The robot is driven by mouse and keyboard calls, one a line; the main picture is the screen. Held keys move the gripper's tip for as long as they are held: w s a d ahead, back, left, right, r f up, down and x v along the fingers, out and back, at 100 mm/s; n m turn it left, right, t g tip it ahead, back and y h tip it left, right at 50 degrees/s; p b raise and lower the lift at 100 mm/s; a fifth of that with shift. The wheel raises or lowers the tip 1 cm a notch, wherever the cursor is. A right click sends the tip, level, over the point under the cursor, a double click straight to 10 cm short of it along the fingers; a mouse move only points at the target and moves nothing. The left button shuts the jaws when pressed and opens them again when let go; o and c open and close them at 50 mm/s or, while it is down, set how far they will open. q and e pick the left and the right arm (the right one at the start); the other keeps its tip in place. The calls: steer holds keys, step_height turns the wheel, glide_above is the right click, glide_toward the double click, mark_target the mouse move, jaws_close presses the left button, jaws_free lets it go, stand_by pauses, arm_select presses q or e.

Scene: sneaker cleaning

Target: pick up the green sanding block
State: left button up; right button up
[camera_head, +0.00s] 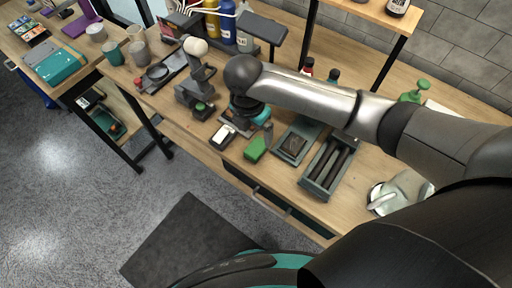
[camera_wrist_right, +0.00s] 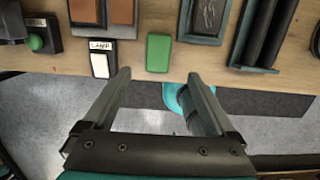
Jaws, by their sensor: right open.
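The green sanding block (camera_head: 256,148) lies on the wooden bench near its front edge. It also shows in the right wrist view (camera_wrist_right: 159,53), upper centre, beyond the fingertips. My right gripper (camera_wrist_right: 158,76) is open and empty, with its two fingers to the left and right of the block's line and the block clear of them. In the head view my right wrist hangs over the bench just behind the block, and its fingers are partly hidden. My left gripper is not in view.
A black-and-white labelled switch (camera_wrist_right: 101,62) lies left of the block. To its right are a dark tray (camera_head: 297,140) and a rack with dark rollers (camera_head: 328,166). A white sneaker (camera_head: 402,192) lies further right.

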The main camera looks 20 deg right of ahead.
mark_target(256, 147)
step_height(256, 147, down, 3)
steer(key=shift+w+d, duration=0.1)
steer(key=shift+w+d+f+b, duration=0.1)
steer(key=shift+f+b, duration=0.2)
steer(key=shift+f, duration=0.5)
steer(key=f, duration=0.3)
steer(key=shift+w+d+f+b, duration=0.15)
steer(key=shift+w+f+b, duration=0.1)
steer(key=shift+b, duration=0.1)
steer(key=shift+f, duration=0.35)
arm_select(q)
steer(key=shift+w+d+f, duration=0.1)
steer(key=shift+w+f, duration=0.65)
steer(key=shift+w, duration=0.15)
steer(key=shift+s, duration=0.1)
arm_select(e)
steer(key=shift+c, duration=0.7)
jaws_close()
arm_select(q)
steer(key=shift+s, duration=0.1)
